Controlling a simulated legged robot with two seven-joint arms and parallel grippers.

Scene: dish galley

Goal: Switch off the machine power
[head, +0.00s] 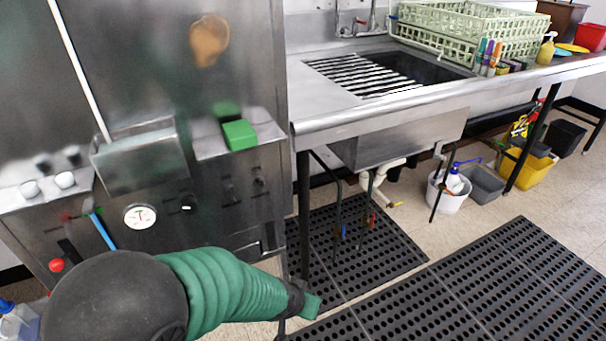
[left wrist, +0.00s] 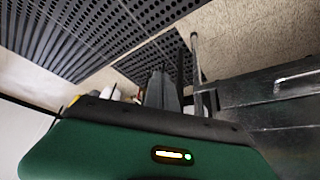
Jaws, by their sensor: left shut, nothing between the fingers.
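The steel machine (head: 215,80) fills the left of the head view. Its front panel carries a red round button (head: 57,265), a white dial gauge (head: 140,216), a dark knob (head: 187,205) and small dark switches (head: 228,190) to the right. I cannot tell which control is the power switch or how it is set. My left gripper (head: 308,302) is shut and empty, low and to the right of the panel, apart from the controls. Its fingers also show in the left wrist view (left wrist: 162,92). My arm hides part of the panel's lower edge. My right gripper is not in view.
A green block (head: 239,135) sits on the machine's ledge. A steel sink counter (head: 345,115) with green racks (head: 465,25) stands to the right, its leg (head: 304,215) near my gripper. Black mats (head: 480,285) cover the floor. Buckets (head: 447,192) stand under the counter.

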